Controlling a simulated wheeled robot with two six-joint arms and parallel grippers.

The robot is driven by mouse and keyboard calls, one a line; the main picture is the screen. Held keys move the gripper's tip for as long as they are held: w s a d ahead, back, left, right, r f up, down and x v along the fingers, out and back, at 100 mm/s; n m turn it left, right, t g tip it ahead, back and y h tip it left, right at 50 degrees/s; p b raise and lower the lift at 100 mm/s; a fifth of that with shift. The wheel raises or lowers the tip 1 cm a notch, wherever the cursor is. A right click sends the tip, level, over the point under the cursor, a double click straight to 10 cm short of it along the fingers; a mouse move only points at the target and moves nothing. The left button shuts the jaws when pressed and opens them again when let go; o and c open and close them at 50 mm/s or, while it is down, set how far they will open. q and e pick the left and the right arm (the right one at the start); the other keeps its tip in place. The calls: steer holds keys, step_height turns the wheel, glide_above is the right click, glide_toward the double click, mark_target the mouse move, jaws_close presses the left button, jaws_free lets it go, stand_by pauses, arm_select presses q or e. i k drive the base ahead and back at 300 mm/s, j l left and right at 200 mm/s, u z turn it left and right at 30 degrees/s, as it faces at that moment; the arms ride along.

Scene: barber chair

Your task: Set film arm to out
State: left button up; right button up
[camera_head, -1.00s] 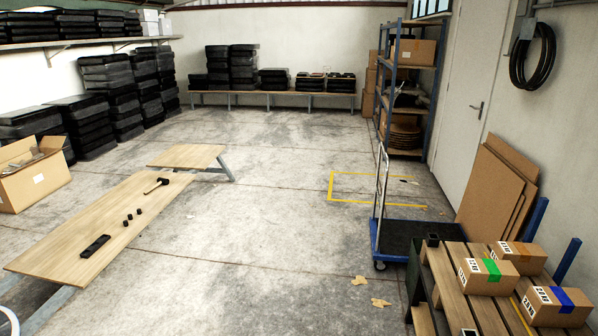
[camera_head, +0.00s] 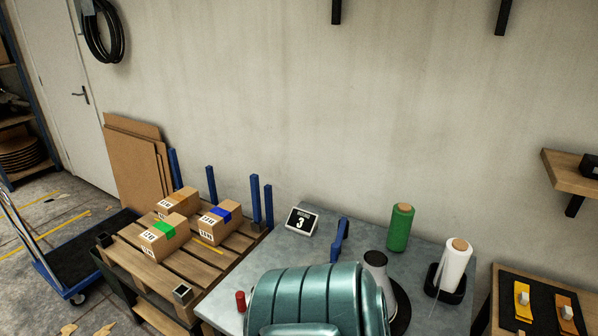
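No part is clearly recognisable as the film arm, and its setting cannot be read. A green roll (camera_head: 400,228) stands at the table's back. A white roll (camera_head: 456,262) stands in a black holder at the right, with a thin pale strand or edge hanging from it. Neither gripper is in view.
A teal chair back (camera_head: 315,298) fills the bottom middle and hides part of the table. Taped boxes (camera_head: 218,222) sit on a wooden pallet (camera_head: 212,260) at the left.

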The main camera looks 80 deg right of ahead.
mark_target(335, 248)
steer(key=z, duration=2.05)
